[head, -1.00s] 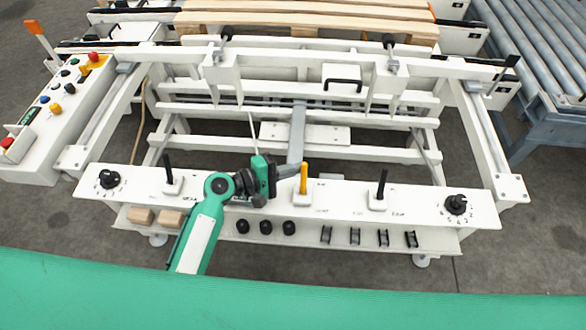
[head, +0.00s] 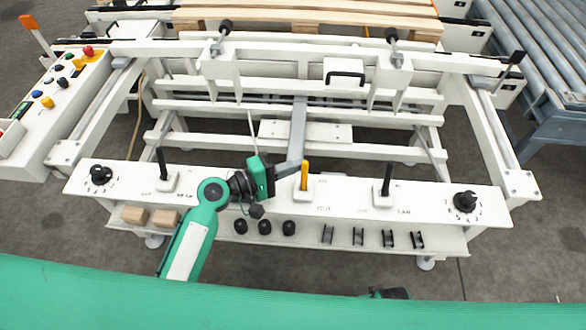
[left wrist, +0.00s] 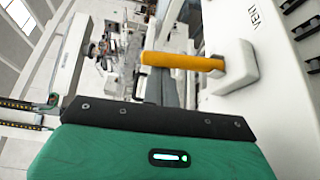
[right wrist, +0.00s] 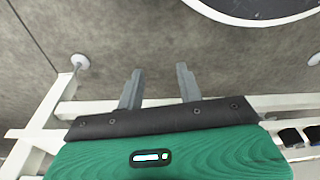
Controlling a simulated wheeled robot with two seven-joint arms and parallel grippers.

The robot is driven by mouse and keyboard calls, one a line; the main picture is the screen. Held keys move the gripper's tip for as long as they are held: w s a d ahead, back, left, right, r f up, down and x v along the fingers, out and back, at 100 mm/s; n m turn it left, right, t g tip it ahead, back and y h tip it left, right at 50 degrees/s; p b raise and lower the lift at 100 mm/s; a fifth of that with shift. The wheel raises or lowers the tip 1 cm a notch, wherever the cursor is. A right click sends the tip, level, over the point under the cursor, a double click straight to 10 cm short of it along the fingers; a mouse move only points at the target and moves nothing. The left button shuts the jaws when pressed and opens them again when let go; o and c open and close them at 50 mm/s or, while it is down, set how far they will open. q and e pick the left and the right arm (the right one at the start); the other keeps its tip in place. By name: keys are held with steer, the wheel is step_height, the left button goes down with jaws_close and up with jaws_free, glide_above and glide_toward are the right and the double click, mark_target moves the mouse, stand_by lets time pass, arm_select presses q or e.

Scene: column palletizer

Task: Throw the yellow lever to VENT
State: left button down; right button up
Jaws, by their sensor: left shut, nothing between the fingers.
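The yellow lever (head: 304,175) stands up from a white base on the front panel (head: 240,190), right of centre. It also shows in the left wrist view (left wrist: 185,62), with the word VENT beside its base. In the head view the matching label lies on the near side; I cannot tell the lever's exact tilt. My left gripper (head: 294,167) is shut and empty, its fingertips right at the lever's left and partly behind it. Whether they touch is unclear. In the left wrist view its fingers (left wrist: 160,88) pass behind the lever. My right gripper (right wrist: 158,88) is open and empty, low over the floor.
Black levers stand on the panel left (head: 162,168) and right (head: 386,182) of the yellow one. Black knobs (head: 102,174) (head: 466,201) sit at its ends. A lower shelf (head: 340,240) holds wooden blocks, black knobs and clips. A button console (head: 50,105) stands at left.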

arm_select(q)
steer(key=s+m+h+b, duration=0.1)
steer(key=b, duration=0.2)
steer(key=shift+f+m+t+b, duration=0.15)
steer(key=shift+m+t+b, duration=0.15)
steer(key=shift+b, duration=0.05)
steer(key=s+m+b, duration=0.1)
steer(key=b, duration=0.3)
steer(key=shift+m+h, duration=0.4)
arm_select(e)
step_height(320, 180, up, 18)
steer(key=t, duration=0.2)
arm_select(q)
steer(key=shift+s+b, duration=0.45)
steer(key=shift+b, duration=0.35)
steer(key=shift+s, duration=0.35)
arm_select(e)
steer(key=w+a+f+t+y, duration=0.2)
steer(key=w+a+t, duration=0.1)
steer(key=w+a, duration=0.1)
steer(key=shift+a+n, duration=0.3)
steer(key=shift+a, duration=0.15)
arm_select(q)
steer(key=shift+b, duration=0.3)
arm_select(e)
steer(key=shift+w+a+t, duration=0.1)
steer(key=shift+w+t, duration=0.05)
steer(key=shift+t, duration=0.15)
